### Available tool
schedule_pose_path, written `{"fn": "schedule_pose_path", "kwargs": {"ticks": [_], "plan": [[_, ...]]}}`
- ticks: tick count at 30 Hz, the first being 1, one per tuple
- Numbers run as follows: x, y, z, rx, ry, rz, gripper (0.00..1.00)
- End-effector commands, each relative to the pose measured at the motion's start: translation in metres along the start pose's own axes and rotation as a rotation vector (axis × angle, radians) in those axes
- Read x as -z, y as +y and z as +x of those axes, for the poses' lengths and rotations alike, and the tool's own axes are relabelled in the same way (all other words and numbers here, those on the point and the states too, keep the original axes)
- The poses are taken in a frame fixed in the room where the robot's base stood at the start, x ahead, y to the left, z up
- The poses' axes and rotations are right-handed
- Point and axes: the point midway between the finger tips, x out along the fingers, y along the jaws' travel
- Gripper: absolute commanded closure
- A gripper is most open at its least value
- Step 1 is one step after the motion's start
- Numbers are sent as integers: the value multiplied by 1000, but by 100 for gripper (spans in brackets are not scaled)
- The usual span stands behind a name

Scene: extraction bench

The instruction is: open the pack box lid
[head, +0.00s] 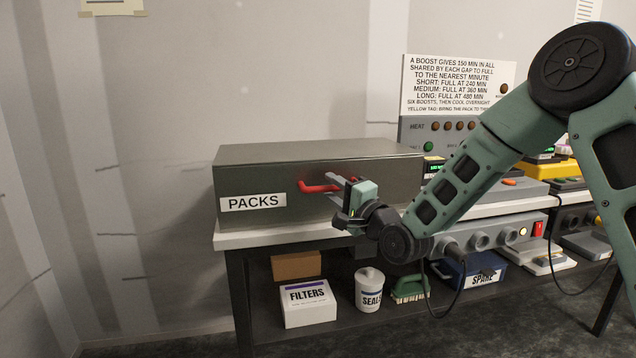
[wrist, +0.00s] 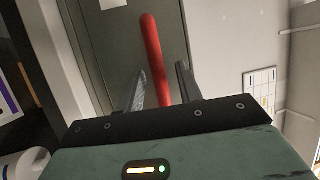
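The pack box (head: 320,170) is a dark grey-green box with a "PACKS" label, standing at the left end of the bench. Its lid (head: 310,150) looks shut. A red bar handle (head: 318,187) sticks out from its front. My gripper (head: 335,183) is at the handle's right part, in front of the box. In the wrist view the red handle (wrist: 155,60) runs between my two fingers (wrist: 162,85), with a visible gap on both sides. The fingers look open around it. Part of the handle is hidden behind the gripper in the head view.
The bench (head: 290,236) carries grey equipment to the right of the box. A lower shelf holds a FILTERS box (head: 305,304), a SEALS tub (head: 369,290), a green brush (head: 408,289) and a blue SPARE bin (head: 484,274).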

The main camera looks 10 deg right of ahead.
Motion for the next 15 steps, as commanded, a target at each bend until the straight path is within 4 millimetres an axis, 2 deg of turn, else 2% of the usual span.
{"fn": "schedule_pose_path", "kwargs": {"ticks": [12,13,15], "plan": [[2,-2,-2,0,2,0,64],[2,-2,-2,0,2,0,67],[2,-2,-2,0,2,0,87]]}}
